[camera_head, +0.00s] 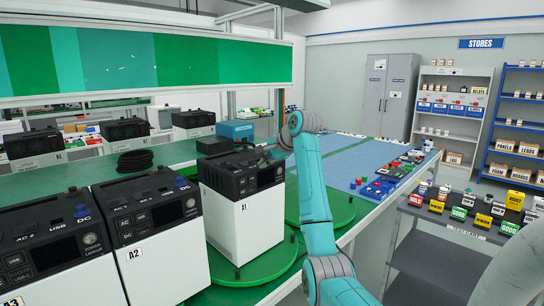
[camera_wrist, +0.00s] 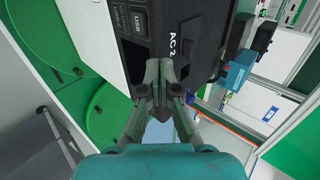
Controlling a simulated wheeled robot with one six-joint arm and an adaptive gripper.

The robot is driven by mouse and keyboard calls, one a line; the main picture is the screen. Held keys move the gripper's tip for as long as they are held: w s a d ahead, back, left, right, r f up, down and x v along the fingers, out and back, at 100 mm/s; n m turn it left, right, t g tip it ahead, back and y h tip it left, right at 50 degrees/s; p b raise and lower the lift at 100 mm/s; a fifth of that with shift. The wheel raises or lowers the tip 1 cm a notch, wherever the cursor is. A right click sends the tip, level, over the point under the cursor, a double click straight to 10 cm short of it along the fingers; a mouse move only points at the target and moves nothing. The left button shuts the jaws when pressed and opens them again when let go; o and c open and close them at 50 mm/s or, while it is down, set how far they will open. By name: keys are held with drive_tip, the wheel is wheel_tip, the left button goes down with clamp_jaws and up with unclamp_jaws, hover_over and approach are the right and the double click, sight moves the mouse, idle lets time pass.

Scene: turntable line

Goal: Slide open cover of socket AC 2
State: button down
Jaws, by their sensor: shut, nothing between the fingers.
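The power unit marked A1 (camera_head: 240,222) is a white box with a black top panel, standing on a green turntable (camera_head: 322,215). My gripper (camera_head: 266,148) is at its far upper right edge, partly hidden by the unit. In the wrist view, my gripper (camera_wrist: 164,66) is shut and empty, its tips over the black panel (camera_wrist: 200,25) just below the printed AC 2 label (camera_wrist: 173,42). The fingers hide part of the panel, so I cannot tell whether the tips touch it or how far the AC 2 cover is open.
Units A2 (camera_head: 152,245) and A3 (camera_head: 50,262) stand close on the left. A black coiled cable (camera_head: 135,161) lies behind them. Blue mats with small coloured parts (camera_head: 378,188) lie right of my arm. A grey cart (camera_head: 455,240) stands at the right.

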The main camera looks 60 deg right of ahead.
sight(252, 162)
drive_tip(key=shift+w+d+f, duration=0.1)
drive_tip(key=shift+w+d, duration=0.15)
drive_tip(key=shift+w, duration=0.8)
drive_tip(key=shift+w+d, duration=0.2)
drive_tip(key=shift+w, duration=0.85)
drive_tip(key=shift+w, duration=0.1)
drive_tip(key=shift+w, duration=0.35)
drive_tip(key=w, duration=0.2)
drive_tip(key=w+d, duration=0.1)
drive_tip(key=w, duration=0.1)
drive_tip(key=shift+w+d, duration=0.2)
drive_tip(key=shift+w, duration=0.3)
